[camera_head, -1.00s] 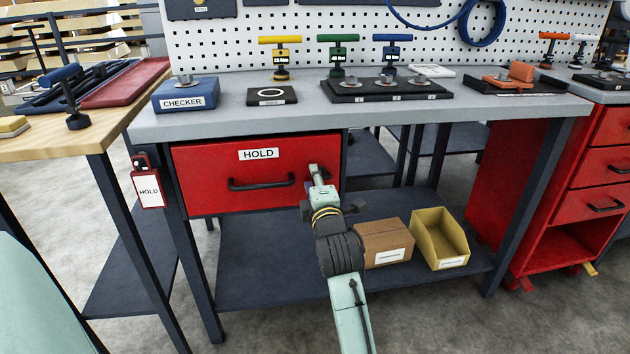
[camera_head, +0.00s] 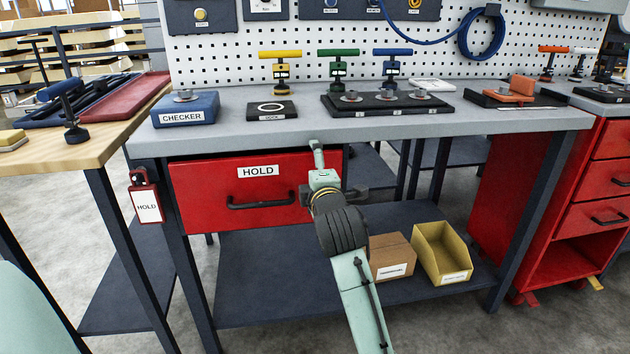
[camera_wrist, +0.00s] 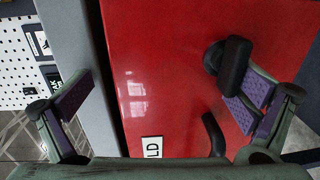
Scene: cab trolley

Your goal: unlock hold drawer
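The red hold drawer (camera_head: 210,190) is shut under the grey bench, with a HOLD label (camera_head: 258,171) and a black bar handle (camera_head: 262,202). My gripper (camera_head: 333,170) is in front of the drawer's right end, right of the handle. In the wrist view my gripper (camera_wrist: 160,90) is open, its fingers wide apart with the red drawer front (camera_wrist: 165,75) between and beyond them. A black knob-like piece (camera_wrist: 235,65) shows at the right finger's tip; I cannot tell whether they touch. In the head view my gripper hides that spot. The handle (camera_wrist: 214,135) is partly visible below it.
A red lock-like piece with a HOLD tag (camera_head: 146,206) hangs at the bench's left leg. The bench top (camera_head: 300,120) overhangs the drawer, close to my upper finger. A cardboard box (camera_head: 390,257) and a yellow bin (camera_head: 440,250) stand on the lower shelf.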

